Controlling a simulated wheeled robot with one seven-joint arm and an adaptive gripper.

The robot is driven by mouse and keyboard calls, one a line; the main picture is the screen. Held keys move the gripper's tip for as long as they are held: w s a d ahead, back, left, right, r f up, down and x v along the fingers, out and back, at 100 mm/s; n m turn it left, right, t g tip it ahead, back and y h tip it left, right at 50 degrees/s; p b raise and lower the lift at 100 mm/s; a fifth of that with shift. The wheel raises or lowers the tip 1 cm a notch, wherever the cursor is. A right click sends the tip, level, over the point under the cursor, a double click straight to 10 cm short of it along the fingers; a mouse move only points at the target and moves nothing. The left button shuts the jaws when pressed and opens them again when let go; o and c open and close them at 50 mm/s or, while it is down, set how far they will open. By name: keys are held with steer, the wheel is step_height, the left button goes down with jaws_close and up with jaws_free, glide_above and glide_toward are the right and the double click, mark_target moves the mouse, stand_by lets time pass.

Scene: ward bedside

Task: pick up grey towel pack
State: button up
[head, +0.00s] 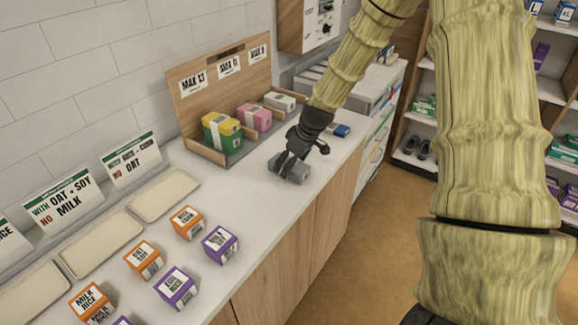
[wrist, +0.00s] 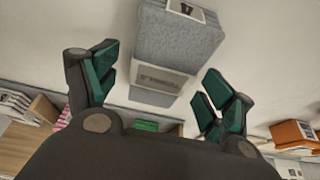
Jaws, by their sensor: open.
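The grey towel pack (head: 291,172) lies on the white counter, just in front of the wooden divider stand. In the head view my gripper (head: 303,151) reaches down over it and its dark fingers hide part of the pack. In the wrist view the pack (wrist: 180,36) is a speckled grey block with a paler band, at the upper middle. My gripper (wrist: 160,92) is open there, one green-padded finger on each side, with the pack ahead between them. I cannot tell whether a finger touches it.
The wooden stand (head: 222,78) behind holds a yellow-green pack (head: 221,131), a pink pack (head: 254,117) and a white pack (head: 280,101). A small blue item (head: 340,130) lies right of my gripper. Several orange and purple boxes stand at the front left, near empty cream trays (head: 165,195).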

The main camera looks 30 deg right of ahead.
steer(key=shift+x, duration=0.8)
steer(key=c, duration=1.2)
steer(key=shift+o, duration=0.2)
steer(key=shift+r, duration=0.15)
